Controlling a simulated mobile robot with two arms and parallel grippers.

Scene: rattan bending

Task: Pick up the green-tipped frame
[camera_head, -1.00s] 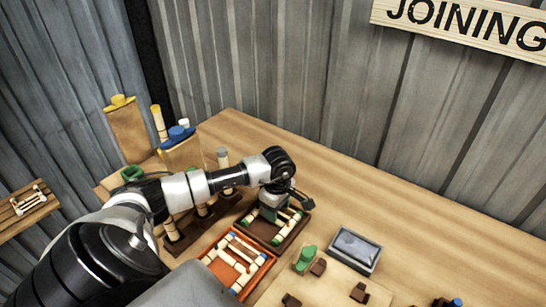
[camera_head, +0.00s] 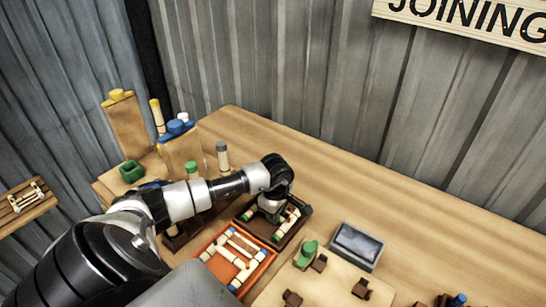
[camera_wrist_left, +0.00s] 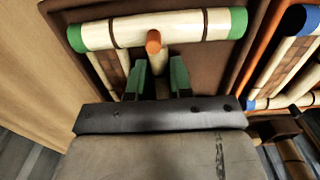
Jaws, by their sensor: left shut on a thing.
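The green-tipped frame, pale rattan with dark bands, lies in a dark brown tray (camera_head: 300,228). Its long bar (camera_wrist_left: 200,27) with two green ends crosses the top of the left wrist view. An orange-brown peg end shows at the bar's middle. My left gripper (camera_wrist_left: 160,78) has its green fingers on both sides of the frame's pale middle stem and is shut on it. In the head view my left gripper (camera_head: 270,212) is down at the tray, and the wrist hides part of the frame. My right gripper is not in view.
An orange tray (camera_head: 266,263) with a blue-tipped frame stands close beside the dark tray, on the near side. A grey metal box (camera_head: 356,245) is to the right. Posts and upright boards (camera_head: 127,125) stand at the left. The table's back right is clear.

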